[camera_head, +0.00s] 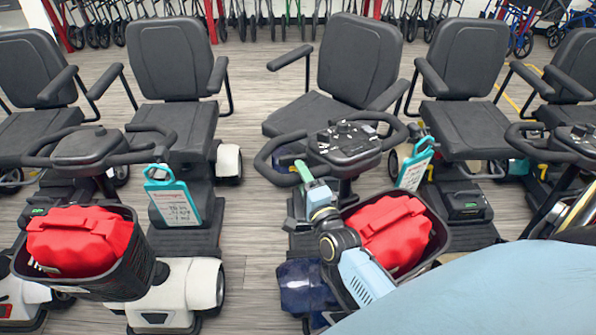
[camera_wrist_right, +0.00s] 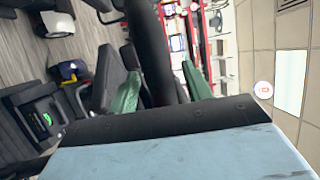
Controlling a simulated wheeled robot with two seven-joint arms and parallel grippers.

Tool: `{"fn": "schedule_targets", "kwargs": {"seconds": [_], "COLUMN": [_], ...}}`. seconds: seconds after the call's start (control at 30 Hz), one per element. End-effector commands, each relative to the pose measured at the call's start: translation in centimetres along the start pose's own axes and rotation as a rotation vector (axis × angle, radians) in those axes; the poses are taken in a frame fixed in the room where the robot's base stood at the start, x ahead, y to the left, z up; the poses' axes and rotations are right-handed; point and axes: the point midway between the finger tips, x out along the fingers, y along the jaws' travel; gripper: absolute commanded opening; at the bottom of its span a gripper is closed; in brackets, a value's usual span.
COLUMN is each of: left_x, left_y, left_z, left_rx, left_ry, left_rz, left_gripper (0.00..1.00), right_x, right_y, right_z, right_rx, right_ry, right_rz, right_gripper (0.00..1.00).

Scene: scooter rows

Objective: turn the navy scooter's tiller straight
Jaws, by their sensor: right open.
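The navy scooter (camera_head: 302,284) stands in the middle of the row, its dark blue body partly hidden behind my right arm. Its tiller (camera_head: 346,143) carries a black loop handlebar. The tiller is turned at an angle: the left grip (camera_head: 270,160) sits nearer me than the right grip (camera_head: 391,128). My right gripper (camera_head: 304,172) is at the left part of the handlebar. In the right wrist view, its green fingers (camera_wrist_right: 160,88) are apart, with a dark bar (camera_wrist_right: 152,45) between them. I cannot tell whether they touch it. My left gripper is not in view.
A red bag (camera_head: 391,233) sits in the navy scooter's front basket. A white scooter (camera_head: 185,283) with another red bag (camera_head: 78,240) stands to the left. Teal tags (camera_head: 173,195) hang from tillers. More scooters stand on the right. Grey floor (camera_head: 250,215) shows between scooters.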

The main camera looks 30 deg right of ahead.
Motion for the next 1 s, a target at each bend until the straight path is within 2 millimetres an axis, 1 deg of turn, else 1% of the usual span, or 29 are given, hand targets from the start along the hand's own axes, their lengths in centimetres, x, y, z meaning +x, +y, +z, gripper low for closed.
{"fn": "schedule_targets", "kwargs": {"seconds": [0.03,0.2,0.33,0.53,0.57,0.9,0.93,1.0], "left_x": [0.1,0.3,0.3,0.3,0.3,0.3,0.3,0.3], "left_y": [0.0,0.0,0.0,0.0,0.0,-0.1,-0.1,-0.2], "left_z": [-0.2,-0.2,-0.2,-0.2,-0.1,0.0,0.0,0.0], "left_rx": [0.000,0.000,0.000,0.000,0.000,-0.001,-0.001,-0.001], "left_ry": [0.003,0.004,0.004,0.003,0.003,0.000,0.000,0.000], "left_rz": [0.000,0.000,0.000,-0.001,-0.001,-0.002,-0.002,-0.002], "left_gripper": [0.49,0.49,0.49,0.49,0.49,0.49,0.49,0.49], "right_x": [0.8,2.4,2.7,2.7,2.7,2.7,2.7,2.7], "right_y": [0.0,0.0,0.1,0.0,0.0,0.0,0.0,0.0], "right_z": [0.0,0.0,-0.1,0.0,0.0,0.0,0.0,0.0], "right_rx": [0.000,-0.001,-0.002,-0.002,-0.002,-0.001,-0.001,-0.001], "right_ry": [0.001,0.000,0.000,0.000,0.000,0.000,0.000,0.000], "right_rz": [-0.001,0.000,0.001,0.001,0.001,0.001,0.001,0.001], "right_gripper": [0.49,0.49,0.49,0.49,0.48,0.04,0.00,0.00]}}
